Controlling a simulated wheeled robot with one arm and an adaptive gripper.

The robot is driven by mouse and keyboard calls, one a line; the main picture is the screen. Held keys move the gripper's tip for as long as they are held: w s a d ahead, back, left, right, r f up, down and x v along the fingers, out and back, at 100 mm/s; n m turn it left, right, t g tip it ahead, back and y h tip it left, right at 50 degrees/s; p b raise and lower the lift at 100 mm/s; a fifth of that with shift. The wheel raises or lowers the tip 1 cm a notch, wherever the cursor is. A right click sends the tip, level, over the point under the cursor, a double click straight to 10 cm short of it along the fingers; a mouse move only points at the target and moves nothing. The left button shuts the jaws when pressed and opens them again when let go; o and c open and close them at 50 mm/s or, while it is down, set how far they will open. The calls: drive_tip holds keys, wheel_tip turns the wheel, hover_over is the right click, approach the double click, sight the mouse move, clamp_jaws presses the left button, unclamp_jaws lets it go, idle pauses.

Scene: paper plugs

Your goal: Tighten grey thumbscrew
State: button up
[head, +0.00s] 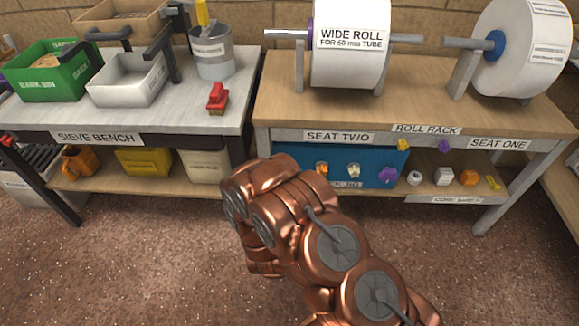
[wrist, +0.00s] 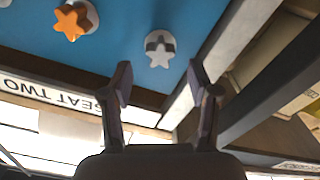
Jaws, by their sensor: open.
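The grey thumbscrew (wrist: 159,52) is a pale star-shaped knob with a darker band, on a blue panel in the wrist view. My gripper (wrist: 160,76) is open and empty. Its two fingers point towards the panel, and the grey thumbscrew shows beyond the gap between the fingertips, apparently untouched. In the head view my copper arm hides my gripper.
A purple knob (head: 388,175) is right of the grey one. Several small parts, including a white block (head: 443,176), lie on the lower shelf. The rack's tabletop (head: 420,95) overhangs the panel. The sieve bench (head: 60,118) stands left; open floor lies in front.

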drive_tip(key=n+p, duration=0.4)
drive_tip(key=n, duration=0.3)
drive_tip(key=shift+p, duration=0.35)
drive_tip(key=shift+w, duration=0.1)
drive_tip(key=shift+w, duration=1.9)
drive_tip(key=c, duration=1.1)
